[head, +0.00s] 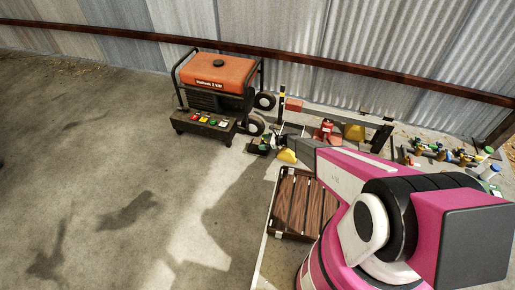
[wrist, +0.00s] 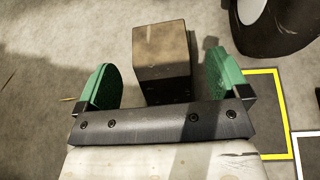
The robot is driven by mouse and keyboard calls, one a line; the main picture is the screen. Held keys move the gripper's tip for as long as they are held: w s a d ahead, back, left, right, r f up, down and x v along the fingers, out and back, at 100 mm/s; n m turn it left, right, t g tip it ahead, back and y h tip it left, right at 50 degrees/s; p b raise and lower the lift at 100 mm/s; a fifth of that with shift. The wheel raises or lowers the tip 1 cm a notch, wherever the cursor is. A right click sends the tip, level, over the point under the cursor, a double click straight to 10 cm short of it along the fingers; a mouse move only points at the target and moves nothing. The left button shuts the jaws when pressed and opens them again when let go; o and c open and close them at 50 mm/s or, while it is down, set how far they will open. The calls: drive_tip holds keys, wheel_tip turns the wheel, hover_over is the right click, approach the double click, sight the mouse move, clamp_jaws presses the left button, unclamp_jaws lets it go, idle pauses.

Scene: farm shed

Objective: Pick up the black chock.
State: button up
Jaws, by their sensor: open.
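In the wrist view, a dark, blocky chock (wrist: 162,55) stands on the concrete floor, with a worn brownish top face and a darker front face. My gripper (wrist: 161,82) is open, with one green-padded finger to the left of the chock and one to its right. A gap shows on each side, and the chock's lower part is hidden behind the dark gripper bar. In the head view my arm reaches toward the floor beside the generator; the chock and fingers are too small there to tell apart.
A black round part with a pale centre (wrist: 283,22) is close to the right finger. Yellow floor marking (wrist: 262,72) lies to the right. An orange generator (head: 217,72) stands by the wall, and a slatted wooden crate (head: 297,203) is near my arm. Floor at left is clear.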

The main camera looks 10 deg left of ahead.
drive_tip(key=x, duration=0.4)
drive_tip(key=shift+a+f, duration=0.25)
drive_tip(key=shift+f, duration=0.05)
drive_tip(key=shift+r, duration=0.1)
drive_tip(key=c, duration=1.4)
drive_tip(key=shift+o, duration=0.2)
